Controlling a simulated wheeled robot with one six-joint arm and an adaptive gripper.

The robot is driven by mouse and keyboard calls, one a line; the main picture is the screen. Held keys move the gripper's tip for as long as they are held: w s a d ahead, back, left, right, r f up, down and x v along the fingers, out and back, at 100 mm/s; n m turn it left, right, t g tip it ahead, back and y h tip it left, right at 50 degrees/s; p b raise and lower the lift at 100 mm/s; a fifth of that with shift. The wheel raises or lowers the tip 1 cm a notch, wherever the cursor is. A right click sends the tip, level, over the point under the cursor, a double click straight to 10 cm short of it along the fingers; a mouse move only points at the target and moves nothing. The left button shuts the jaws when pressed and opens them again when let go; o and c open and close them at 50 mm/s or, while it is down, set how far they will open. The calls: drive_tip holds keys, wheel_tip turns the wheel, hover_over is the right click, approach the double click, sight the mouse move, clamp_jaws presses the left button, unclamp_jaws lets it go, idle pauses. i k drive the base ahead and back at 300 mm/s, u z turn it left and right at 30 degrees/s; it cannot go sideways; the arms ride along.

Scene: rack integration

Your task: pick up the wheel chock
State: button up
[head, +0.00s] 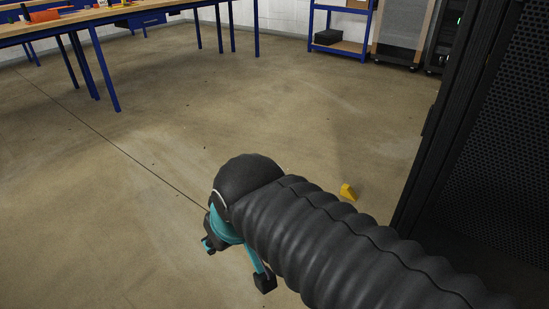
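The yellow wheel chock (348,192) lies on the concrete floor, just beyond my dark ribbed arm and left of the black rack. A small yellow bit (287,171) also shows at the top edge of my arm; most of it is hidden, so I cannot tell what it is. My gripper (238,266), teal and black, is below and left of the chock in the picture, clearly apart from it. Its black fingertips are spread apart, and I see nothing between them.
A tall black perforated rack (505,150) stands at the right. A blue-legged workbench (95,20) with several items is at the upper left. A blue shelf unit (340,45) stands at the back. The middle floor is clear.

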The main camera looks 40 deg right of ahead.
sight(347, 190)
drive_tip(key=u, duration=0.1)
drive_tip(key=i, duration=1.75)
drive_tip(key=z, duration=0.75)
drive_tip(key=i, duration=1)
drive_tip(key=z, duration=1.5)
drive_tip(key=i, duration=0.6)
drive_tip(key=z, duration=0.45)
